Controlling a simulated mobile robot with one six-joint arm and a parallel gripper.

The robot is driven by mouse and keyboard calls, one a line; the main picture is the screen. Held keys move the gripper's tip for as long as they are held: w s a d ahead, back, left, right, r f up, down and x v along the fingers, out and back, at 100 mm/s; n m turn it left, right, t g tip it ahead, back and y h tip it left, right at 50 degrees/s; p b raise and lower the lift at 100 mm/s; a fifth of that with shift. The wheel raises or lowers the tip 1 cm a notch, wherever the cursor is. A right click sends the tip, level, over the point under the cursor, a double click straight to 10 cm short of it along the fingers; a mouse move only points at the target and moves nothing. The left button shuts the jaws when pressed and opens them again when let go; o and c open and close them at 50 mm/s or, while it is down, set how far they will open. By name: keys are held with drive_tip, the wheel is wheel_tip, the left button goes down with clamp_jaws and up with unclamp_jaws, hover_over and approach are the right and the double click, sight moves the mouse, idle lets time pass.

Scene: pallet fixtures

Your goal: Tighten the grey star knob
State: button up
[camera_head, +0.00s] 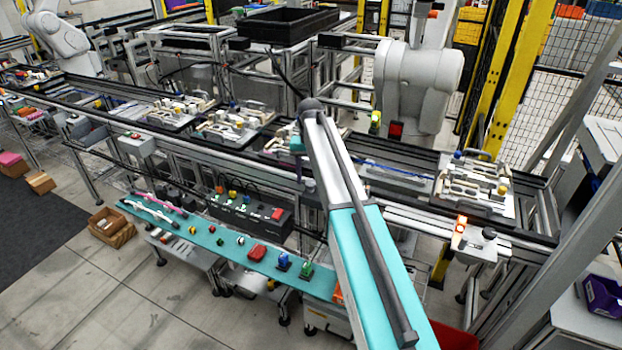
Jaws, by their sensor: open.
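I cannot pick out a grey star knob for certain at this size. Pallet fixtures with small pale clamps and knobs sit on the conveyor, one at the right (478,188) and others at the left (172,113) and centre (232,128). The right fixture carries a blue knob (458,155). My arm rises from the bottom right to a dark joint above the conveyor. A small teal part shows just left of it, but I cannot make out any jaws. My gripper is not visible, and my arm hides part of the centre fixtures.
A teal shelf (205,238) with coloured buttons runs in front of the conveyor. A black control box (236,214) stands behind it. A control post with a lit orange lamp (461,224) stands at the right. A white robot arm (415,75) stands behind the conveyor.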

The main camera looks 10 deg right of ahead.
sight(311, 183)
wheel_tip(311, 183, up, 13)
drive_tip(key=p, duration=0.6)
drive_tip(key=shift+p, duration=0.35)
drive_tip(key=shift+s, duration=0.1)
